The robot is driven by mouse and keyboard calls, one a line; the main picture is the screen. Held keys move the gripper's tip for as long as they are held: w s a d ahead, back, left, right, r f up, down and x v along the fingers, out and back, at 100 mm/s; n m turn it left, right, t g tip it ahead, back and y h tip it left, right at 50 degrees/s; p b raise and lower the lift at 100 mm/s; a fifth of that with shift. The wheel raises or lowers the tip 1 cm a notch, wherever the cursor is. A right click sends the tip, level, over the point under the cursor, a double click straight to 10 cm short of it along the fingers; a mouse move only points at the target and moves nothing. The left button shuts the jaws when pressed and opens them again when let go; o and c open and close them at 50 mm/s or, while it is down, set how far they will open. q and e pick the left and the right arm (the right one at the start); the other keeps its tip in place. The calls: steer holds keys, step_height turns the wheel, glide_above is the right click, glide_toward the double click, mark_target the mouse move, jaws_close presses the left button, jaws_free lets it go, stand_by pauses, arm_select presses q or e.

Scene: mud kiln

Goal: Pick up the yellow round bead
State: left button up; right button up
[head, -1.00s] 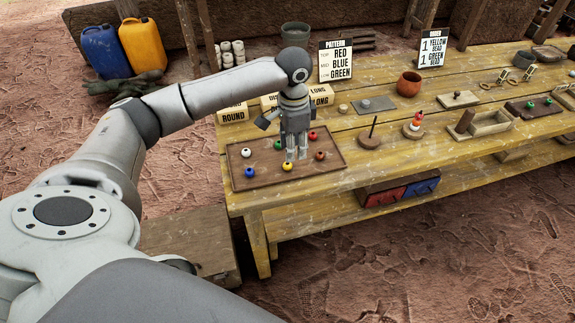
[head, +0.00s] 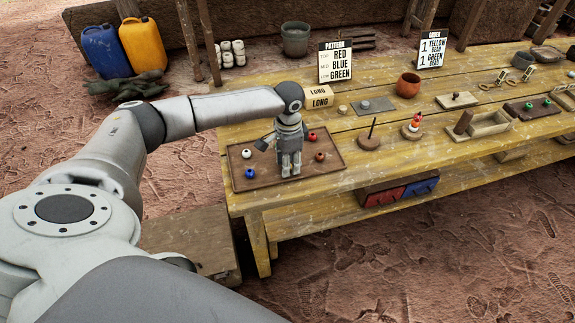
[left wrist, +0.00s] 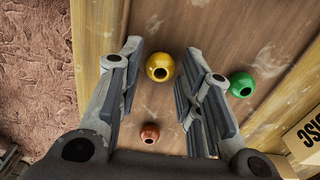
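The yellow round bead (left wrist: 160,67) shows in the left wrist view on the brown tray (head: 268,183), between the two spread fingers of my left gripper (left wrist: 160,58). A gap shows on both sides of it, and I cannot tell the height of the fingertips above the tray. In the head view my left gripper (head: 290,170) points down over the front part of the tray and hides the yellow bead. The gripper is open and holds nothing. My right gripper is in neither view.
A green bead (left wrist: 241,84) lies just outside the right finger and a brown-red bead (left wrist: 149,133) lies nearer the palm. White (head: 246,153), blue (head: 249,173) and red (head: 311,136) beads lie around on the tray. Label blocks (head: 319,97) stand behind it.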

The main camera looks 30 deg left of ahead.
arm_select(q)
steer(key=shift+f, duration=0.2)
steer(key=c, duration=0.5)
steer(key=shift+r, duration=0.1)
